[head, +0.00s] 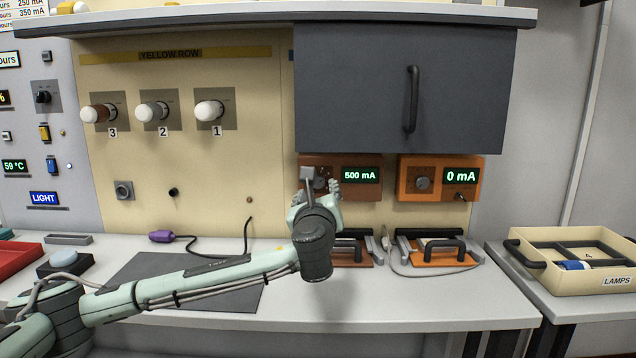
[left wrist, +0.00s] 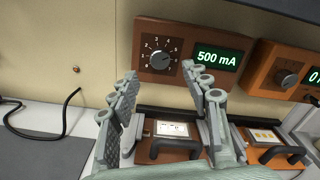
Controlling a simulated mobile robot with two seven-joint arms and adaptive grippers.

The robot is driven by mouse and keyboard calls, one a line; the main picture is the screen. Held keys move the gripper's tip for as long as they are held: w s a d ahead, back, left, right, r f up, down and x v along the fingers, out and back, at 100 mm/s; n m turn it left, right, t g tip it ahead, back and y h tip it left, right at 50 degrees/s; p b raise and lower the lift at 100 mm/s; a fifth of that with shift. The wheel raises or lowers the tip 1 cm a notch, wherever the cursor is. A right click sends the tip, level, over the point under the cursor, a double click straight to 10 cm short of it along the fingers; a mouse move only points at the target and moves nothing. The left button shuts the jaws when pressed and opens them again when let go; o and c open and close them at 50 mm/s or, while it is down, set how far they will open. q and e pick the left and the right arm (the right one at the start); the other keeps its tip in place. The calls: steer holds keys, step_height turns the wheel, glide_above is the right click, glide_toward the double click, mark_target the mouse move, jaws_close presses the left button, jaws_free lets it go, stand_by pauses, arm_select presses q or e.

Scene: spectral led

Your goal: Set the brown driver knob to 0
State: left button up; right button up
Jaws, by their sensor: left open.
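The brown driver (head: 362,190) is mounted on the wall below the dark cabinet, and its green display reads 500 mA. In the left wrist view, its round dark knob (left wrist: 158,59) shows with a numbered scale around it; the exact pointer direction is too small to tell. In the head view the knob is largely hidden by my left gripper (head: 318,188). My left gripper is open in front of the brown driver. In the left wrist view, its two fingers (left wrist: 160,74) stand apart below and around the knob in the picture, with nothing between them. My right gripper is not in view.
An orange driver (head: 405,192) reading 0 mA hangs to the right. Brown and orange handled fixtures (head: 437,261) sit on the bench below. The cabinet (head: 380,90) overhangs the drivers. A purple-ended cable (head: 162,236) lies left; a LAMPS tray (head: 565,281) stands right.

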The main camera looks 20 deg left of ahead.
mark_target(318, 183)
arm_select(q)
steer(key=x, duration=0.5)
steer(key=shift+w+a, duration=0.15)
steer(key=shift+w, duration=0.2)
steer(key=shift+f, duration=0.1)
jaws_close()
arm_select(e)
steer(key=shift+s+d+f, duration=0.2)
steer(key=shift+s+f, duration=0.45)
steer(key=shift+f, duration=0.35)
